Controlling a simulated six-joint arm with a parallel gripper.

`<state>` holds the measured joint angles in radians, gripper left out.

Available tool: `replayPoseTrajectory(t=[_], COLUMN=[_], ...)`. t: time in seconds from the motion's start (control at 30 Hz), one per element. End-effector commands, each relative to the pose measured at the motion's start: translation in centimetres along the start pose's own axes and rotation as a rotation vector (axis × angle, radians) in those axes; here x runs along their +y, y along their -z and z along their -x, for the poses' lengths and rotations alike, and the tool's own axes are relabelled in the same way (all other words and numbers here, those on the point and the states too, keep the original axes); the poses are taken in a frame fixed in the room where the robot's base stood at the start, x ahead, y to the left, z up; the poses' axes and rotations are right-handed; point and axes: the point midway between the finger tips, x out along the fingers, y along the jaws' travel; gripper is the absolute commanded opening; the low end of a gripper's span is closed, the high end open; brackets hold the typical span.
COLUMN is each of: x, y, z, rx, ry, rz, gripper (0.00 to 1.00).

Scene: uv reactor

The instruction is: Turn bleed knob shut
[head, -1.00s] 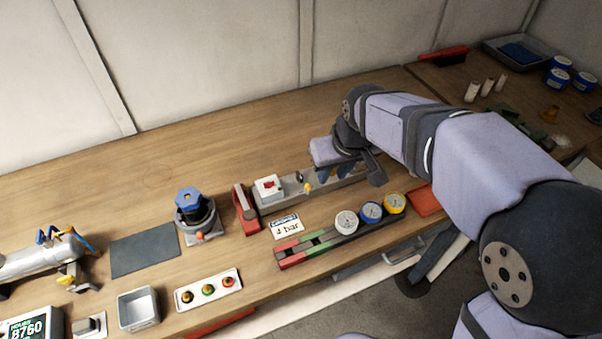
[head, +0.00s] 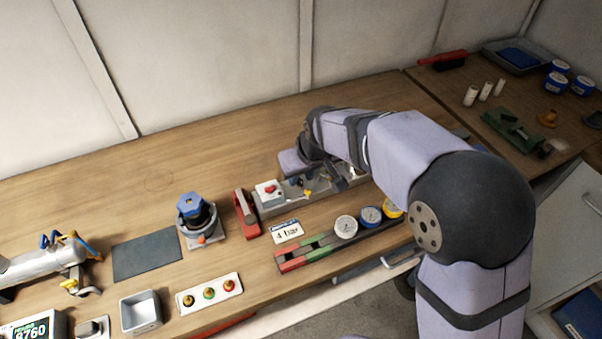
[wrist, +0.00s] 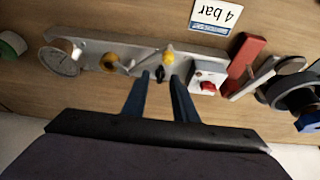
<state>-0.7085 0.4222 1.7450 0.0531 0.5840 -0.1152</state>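A grey manifold (head: 270,208) lies on the bench with small valves along it. In the wrist view the manifold (wrist: 200,52) carries a small black knob (wrist: 160,74), a yellow knob (wrist: 168,56) and a brass-coloured fitting (wrist: 108,62). I cannot tell for sure which is the bleed knob. My gripper (wrist: 160,78) is open. Its two blue fingers stand on either side of the black knob, with visible gaps. In the head view my gripper (head: 318,187) is over the manifold's middle, and my wrist hides part of it.
A white box with a red knob (head: 268,189) and a red-handled part (head: 245,214) are left of my gripper. A blue-topped valve (head: 190,206) stands further left. The bench behind is clear.

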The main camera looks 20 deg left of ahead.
Motion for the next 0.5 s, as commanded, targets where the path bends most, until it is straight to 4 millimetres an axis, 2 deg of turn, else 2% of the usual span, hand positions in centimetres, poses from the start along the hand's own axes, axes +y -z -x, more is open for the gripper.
replayPoseTrajectory(t=[0.13,0.43,0.47,0.5], x=[-0.01,-0.01,0.0,-0.01], y=[0.02,0.02,0.02,0.01], z=[-0.84,-1.06,-1.06,-1.05], rx=[0.0,0.001,0.001,0.001], ry=[0.0,0.0,0.0,0.0], rz=[0.0,0.0,0.0,0.0], gripper=[0.26,0.26,0.21,0.11])
